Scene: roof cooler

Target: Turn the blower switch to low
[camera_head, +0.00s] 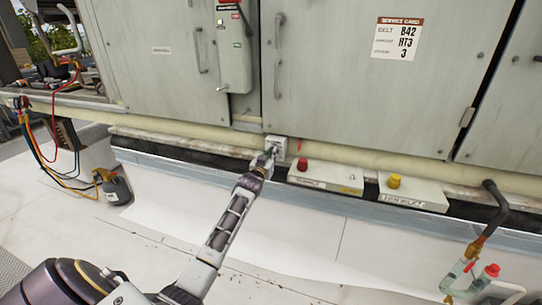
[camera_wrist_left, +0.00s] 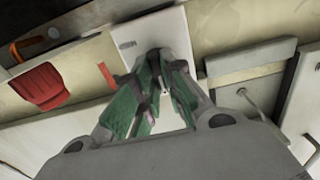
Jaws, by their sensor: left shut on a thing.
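The blower switch is a small pale box (camera_head: 277,143) on the pipe-height ledge below the cabinet doors. In the left wrist view its white face plate (camera_wrist_left: 128,28) fills the top centre. My left gripper (camera_head: 270,154) reaches up to the front of this box. In the left wrist view its green-padded fingers (camera_wrist_left: 160,62) close together at the plate, shut on the switch knob. The knob is mostly hidden between the fingertips, so I cannot read its position. My right gripper is in neither view.
Right of the switch are a box with a red button (camera_head: 302,164) and a box with a yellow button (camera_head: 393,181). A grey disconnect box (camera_head: 234,60) with a red lever hangs above. A gas bottle (camera_head: 115,188) stands at left. Pipes rise at lower right.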

